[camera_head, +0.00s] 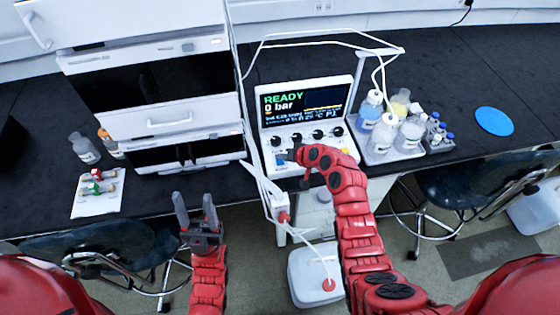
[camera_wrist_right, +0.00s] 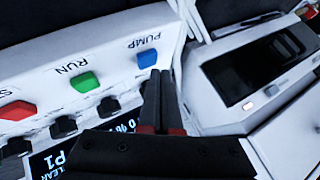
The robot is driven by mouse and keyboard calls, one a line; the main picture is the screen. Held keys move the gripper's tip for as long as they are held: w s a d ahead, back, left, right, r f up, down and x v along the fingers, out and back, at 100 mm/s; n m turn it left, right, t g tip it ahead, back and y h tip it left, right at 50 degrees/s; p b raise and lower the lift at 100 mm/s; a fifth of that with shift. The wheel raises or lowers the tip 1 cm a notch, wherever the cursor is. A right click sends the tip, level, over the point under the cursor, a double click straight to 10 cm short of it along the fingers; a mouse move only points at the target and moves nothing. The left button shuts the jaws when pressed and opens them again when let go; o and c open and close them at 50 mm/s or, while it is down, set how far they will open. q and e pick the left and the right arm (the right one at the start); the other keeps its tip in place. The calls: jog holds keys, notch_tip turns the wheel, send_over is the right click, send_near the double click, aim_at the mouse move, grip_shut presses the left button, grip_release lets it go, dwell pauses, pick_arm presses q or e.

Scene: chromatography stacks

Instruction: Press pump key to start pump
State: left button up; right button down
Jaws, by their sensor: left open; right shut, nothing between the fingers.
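The pump key is a blue button (camera_wrist_right: 147,58) under an upside-down PUMP label in the right wrist view, on the white front panel of the control unit (camera_wrist_right: 40,65). My right gripper (camera_wrist_right: 160,74) is shut and empty; its dark fingertips are right beside the blue key, and I cannot tell if they touch it. In the head view this gripper (camera_head: 287,155) is at the panel's left end and hides the key. The unit's screen (camera_head: 300,105) reads READY and 0 bar. My left gripper (camera_head: 195,208) is open and empty, in front of the bench edge.
A green RUN key (camera_wrist_right: 85,82) and a red key (camera_wrist_right: 17,110) sit beside the blue one, with black knobs (camera_wrist_right: 107,106) near them. A tray of bottles (camera_head: 380,155) stands right of the unit, and stacked modules (camera_head: 180,115) stand left.

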aim_at(282, 163)
jog(key=shift+f+b, duration=0.6)
jog(key=shift+f, duration=0.15)
dwell(0.7)
jog(key=shift+r, duration=0.15)
jog(key=shift+r+p, duration=0.45)
jog(key=shift+r, duration=0.35)
jog(key=shift+r+p, duration=1.35)
jog(key=shift+r, duration=1.2)
